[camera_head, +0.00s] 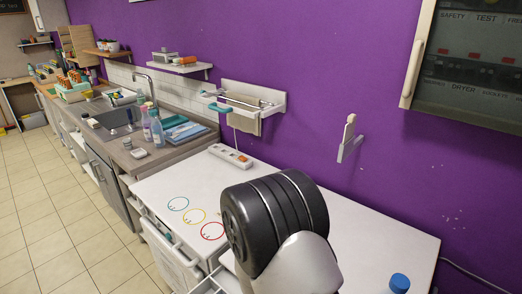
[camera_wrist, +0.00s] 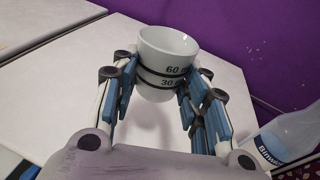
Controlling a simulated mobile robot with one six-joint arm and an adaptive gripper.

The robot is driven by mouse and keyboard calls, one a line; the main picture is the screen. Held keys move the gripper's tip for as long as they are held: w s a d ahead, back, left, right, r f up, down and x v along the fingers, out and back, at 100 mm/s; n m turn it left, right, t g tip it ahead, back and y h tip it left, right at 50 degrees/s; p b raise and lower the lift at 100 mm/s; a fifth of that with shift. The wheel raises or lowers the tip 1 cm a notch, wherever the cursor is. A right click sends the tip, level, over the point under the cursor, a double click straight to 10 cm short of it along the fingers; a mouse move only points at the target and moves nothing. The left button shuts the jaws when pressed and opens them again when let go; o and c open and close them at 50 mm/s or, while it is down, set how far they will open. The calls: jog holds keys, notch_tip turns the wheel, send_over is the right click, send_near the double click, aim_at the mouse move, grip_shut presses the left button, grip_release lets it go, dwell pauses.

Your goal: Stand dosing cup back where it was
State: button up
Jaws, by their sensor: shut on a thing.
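The dosing cup (camera_wrist: 168,46) is white, with dark bands and the marks 60 and 30. It is upright in the wrist view, its open rim facing up. My gripper (camera_wrist: 163,72) is shut on the cup, with blue-padded fingers on both sides of it. Whether the cup touches the white worktop (camera_wrist: 50,70) behind it, I cannot tell. In the head view my arm covers part of the worktop, and neither the cup nor the gripper shows.
A bottle (camera_wrist: 288,138) stands right of my gripper; its blue cap (camera_head: 400,282) shows in the head view. Three coloured rings, including a red one (camera_head: 213,231), mark the worktop's left part. A power strip (camera_head: 230,156) lies behind. A purple wall (camera_head: 330,80) bounds the back.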

jog(key=shift+d+r, duration=0.1)
jog(key=shift+d, duration=0.25)
